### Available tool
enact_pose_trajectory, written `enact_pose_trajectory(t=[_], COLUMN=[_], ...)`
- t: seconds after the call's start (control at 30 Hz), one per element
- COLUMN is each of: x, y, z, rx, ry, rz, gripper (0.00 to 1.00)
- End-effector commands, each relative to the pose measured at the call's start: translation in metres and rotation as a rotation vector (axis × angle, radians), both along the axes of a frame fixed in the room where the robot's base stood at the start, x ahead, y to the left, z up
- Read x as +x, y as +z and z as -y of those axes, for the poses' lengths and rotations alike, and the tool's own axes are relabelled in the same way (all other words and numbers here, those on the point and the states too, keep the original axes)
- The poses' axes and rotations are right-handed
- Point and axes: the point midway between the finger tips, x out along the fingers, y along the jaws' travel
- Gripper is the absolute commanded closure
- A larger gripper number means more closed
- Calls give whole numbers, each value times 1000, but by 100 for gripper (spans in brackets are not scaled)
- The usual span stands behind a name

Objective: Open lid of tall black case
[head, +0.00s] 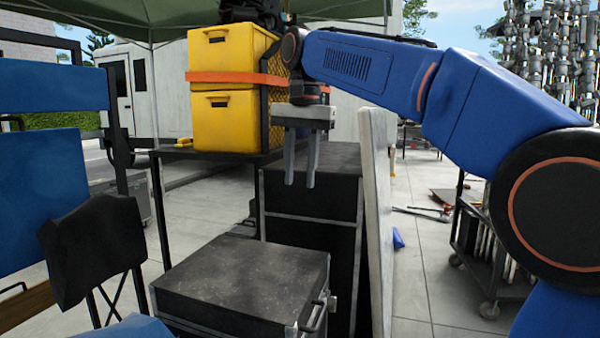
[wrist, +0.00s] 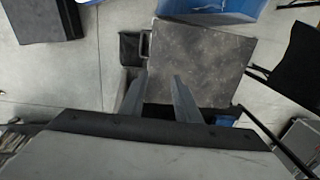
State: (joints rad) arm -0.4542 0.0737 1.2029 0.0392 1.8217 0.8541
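The tall black case (head: 310,198) stands upright in the middle of the head view, with metal edge strips. A strip runs across its front below the top section, and its lid looks shut. My gripper (head: 300,184) points down and covers part of the case's top and upper front. Its two fingers are apart with nothing between them; the wrist view also shows the gap (wrist: 159,80). I cannot tell whether the fingertips touch the case. In the wrist view the tall case is not clearly identifiable; a large grey surface with a dark edge fills the bottom.
A low black case (head: 245,278) with a side handle stands in front; its speckled top shows in the wrist view (wrist: 200,62). A pale panel (head: 376,200) leans beside the tall case. Yellow crates (head: 225,118) stand behind left, a black chair (head: 93,248) left, a cart (head: 485,255) right.

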Motion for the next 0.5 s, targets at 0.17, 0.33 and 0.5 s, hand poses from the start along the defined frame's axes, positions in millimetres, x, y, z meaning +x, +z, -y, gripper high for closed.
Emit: enact_pose_trajectory(t=[0.17,0.33,0.5], x=[0,0,-9], y=[0,0,-6], z=[0,0,18], rx=[0,0,4], ry=[0,0,12], rz=[0,0,16], gripper=[70,70,70])
